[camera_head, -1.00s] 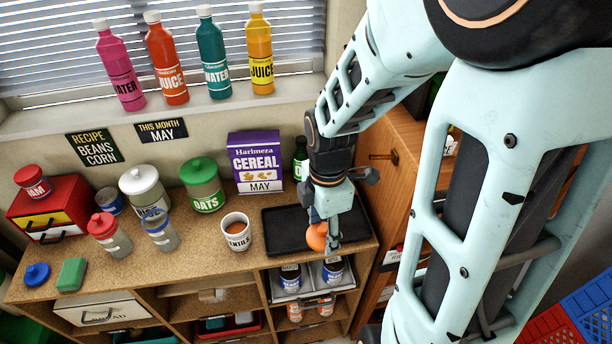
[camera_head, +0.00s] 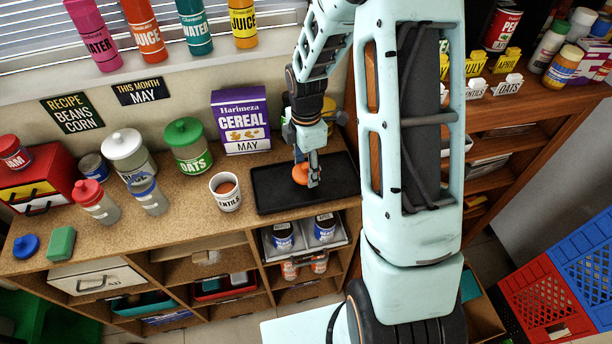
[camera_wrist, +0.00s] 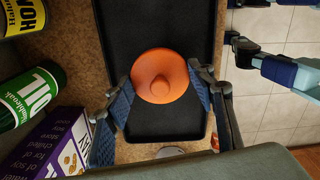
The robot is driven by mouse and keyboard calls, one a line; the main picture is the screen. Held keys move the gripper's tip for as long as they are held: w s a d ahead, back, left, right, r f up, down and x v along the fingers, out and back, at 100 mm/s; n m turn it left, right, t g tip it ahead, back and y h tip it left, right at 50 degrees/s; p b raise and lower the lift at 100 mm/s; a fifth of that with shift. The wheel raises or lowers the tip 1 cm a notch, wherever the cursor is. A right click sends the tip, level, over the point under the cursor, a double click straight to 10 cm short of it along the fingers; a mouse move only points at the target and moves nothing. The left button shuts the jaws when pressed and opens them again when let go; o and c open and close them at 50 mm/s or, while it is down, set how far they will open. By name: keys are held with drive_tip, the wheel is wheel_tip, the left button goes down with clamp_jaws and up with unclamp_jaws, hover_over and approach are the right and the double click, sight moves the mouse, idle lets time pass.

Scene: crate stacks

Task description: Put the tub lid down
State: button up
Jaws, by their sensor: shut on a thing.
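The tub lid (camera_head: 299,173) is a round orange disc with a knob. In the wrist view the lid (camera_wrist: 178,72) is between the two blue fingers of my gripper (camera_wrist: 163,86), over the black tray. My gripper (camera_head: 313,178) is shut on it, pointing down. The black tray (camera_head: 272,193) lies on the wooden counter. I cannot tell whether the lid touches the tray. An open white tub marked lentils (camera_head: 226,200) stands just left of the tray.
A purple cereal box (camera_head: 240,125) stands behind the tray. The green-lidded oats jar (camera_head: 190,155) and several containers are further left. In the wrist view a green bottle (camera_wrist: 25,100) lies left of the tray. The tray is otherwise clear.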

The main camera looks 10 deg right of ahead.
sight(306, 175)
drive_tip(key=shift+f+b, duration=0.8)
drive_tip(key=shift+f, duration=0.75)
drive_tip(key=shift+f, duration=0.15)
drive_tip(key=o, duration=0.8)
drive_tip(key=shift+o, duration=0.2)
wheel_tip(306, 175, up, 12)
drive_tip(key=shift+r+b, duration=0.2)
drive_tip(key=shift+b, duration=0.1)
